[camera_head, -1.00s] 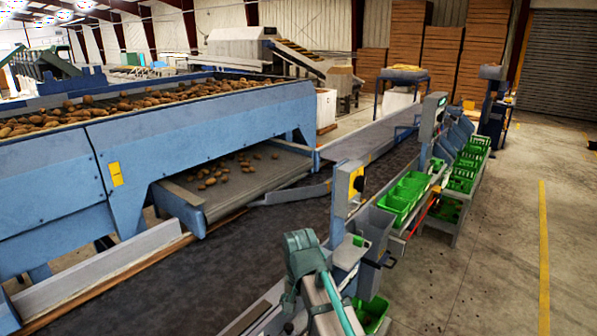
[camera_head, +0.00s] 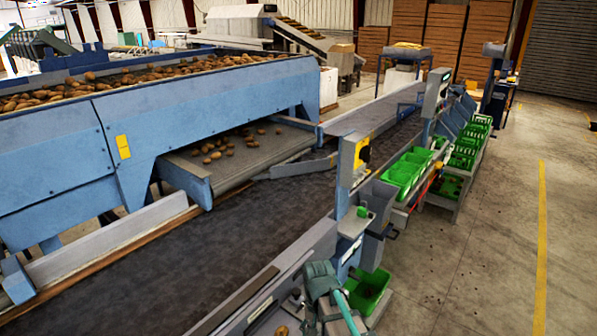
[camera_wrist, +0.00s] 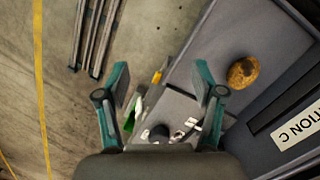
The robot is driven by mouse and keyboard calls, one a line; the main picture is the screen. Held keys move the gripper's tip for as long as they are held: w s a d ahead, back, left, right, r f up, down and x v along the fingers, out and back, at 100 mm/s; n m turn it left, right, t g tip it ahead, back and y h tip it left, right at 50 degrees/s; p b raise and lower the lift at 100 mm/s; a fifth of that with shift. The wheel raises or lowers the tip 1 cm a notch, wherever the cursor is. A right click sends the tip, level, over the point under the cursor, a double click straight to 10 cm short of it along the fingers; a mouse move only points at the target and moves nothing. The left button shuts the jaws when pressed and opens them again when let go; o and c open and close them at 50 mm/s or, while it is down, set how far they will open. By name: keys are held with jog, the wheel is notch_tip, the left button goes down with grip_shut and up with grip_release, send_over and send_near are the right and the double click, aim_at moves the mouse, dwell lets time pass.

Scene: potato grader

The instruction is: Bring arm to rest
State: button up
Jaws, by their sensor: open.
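My arm (camera_head: 325,285) shows at the bottom centre of the head view, beside the near end of the conveyor's side rail. In the wrist view my gripper (camera_wrist: 162,80) is open, with its two teal fingers wide apart and nothing between them. Beyond the fingers lie the concrete floor and a grey surface with small items on it, too small to name. A potato (camera_wrist: 242,71) lies on the grey surface to the right of the fingers, apart from them. My fingertips are not clear in the head view.
The dark conveyor belt (camera_head: 170,268) is bare near me. A blue grader (camera_head: 190,120) with potatoes stands to the left. Green crates (camera_head: 403,172) line the right of the conveyor, and another green crate (camera_head: 368,292) is low beside my arm. The floor (camera_head: 480,270) at right is clear.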

jog(key=s+d+f+g+b, duration=0.1)
jog(key=s+d+f, duration=0.1)
jog(key=s+f, duration=0.35)
jog(key=s+d+f+b, duration=0.1)
jog(key=s+d+f, duration=0.15)
jog(key=f, duration=0.55)
jog(key=s+d+f+n+g+b, duration=0.1)
jog(key=s+d+f+g+b, duration=0.1)
jog(key=s+f, duration=0.8)
jog(key=s+d+f+g+b, duration=0.2)
jog(key=s+d+f+b, duration=0.1)
jog(key=s+f, duration=0.8)
jog(key=s+d, duration=0.1)
jog(key=s, duration=0.3)
jog(key=shift+d+n, duration=0.3)
jog(key=shift+n, duration=0.1)
jog(key=shift+s+f, duration=0.1)
